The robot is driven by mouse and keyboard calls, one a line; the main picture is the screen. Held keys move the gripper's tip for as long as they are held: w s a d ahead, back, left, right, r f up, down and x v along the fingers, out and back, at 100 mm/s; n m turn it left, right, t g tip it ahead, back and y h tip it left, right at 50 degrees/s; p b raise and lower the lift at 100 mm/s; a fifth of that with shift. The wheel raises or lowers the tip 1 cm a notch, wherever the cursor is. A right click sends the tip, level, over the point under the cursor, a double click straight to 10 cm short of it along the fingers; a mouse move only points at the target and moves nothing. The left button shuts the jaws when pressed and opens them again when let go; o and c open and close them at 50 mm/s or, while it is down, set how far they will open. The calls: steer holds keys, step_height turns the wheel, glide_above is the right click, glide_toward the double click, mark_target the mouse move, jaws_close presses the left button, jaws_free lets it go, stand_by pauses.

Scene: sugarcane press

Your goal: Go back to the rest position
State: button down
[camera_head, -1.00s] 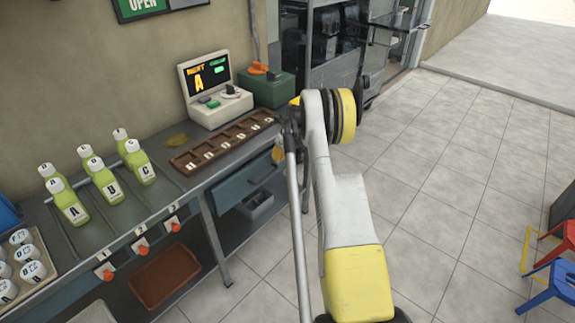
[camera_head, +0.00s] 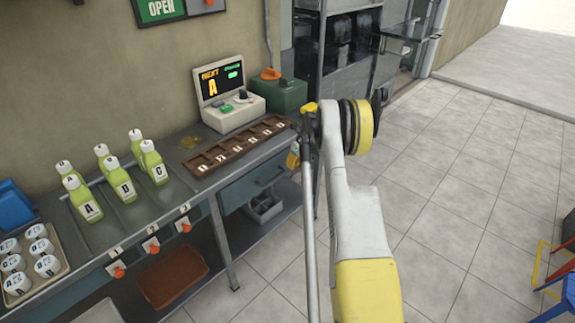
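My arm (camera_head: 353,215), white and yellow with a black-and-yellow joint, rises in the right middle of the head view, folded beside the right end of the workbench (camera_head: 205,205). My gripper is not clearly visible; the arm's own links may hide it. Nothing held can be made out.
Lettered green bottles (camera_head: 85,204) stand in lanes at the bench's left. A brown slotted tray (camera_head: 235,146), a terminal (camera_head: 232,115) showing "NEXT A" and a green box (camera_head: 285,95) are behind. A cup tray (camera_head: 48,275) is lower left. Tiled floor (camera_head: 450,190) is clear at right; stools (camera_head: 562,280) stand lower right.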

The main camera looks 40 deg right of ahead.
steer(key=p+v, duration=0.4)
steer(key=v, duration=0.6)
steer(key=shift+p, duration=0.3)
steer(key=shift+s+a+r, duration=0.1)
steer(key=s+a+r+n, duration=0.3)
steer(key=a+r+n, duration=0.5)
steer(key=a+r, duration=0.5)
steer(key=s+a+r+n, duration=0.2)
steer(key=a+r+n, duration=0.75)
steer(key=a, duration=0.55)
steer(key=s+a+n+t, duration=0.2)
steer(key=s+a+n, duration=1.5)
steer(key=s, duration=0.4)
steer(key=shift+s+a+r+t, duration=0.25)
steer(key=shift+s+a+t, duration=0.1)
steer(key=shift+a+t, duration=0.05)
steer(key=shift+n, duration=0.25)
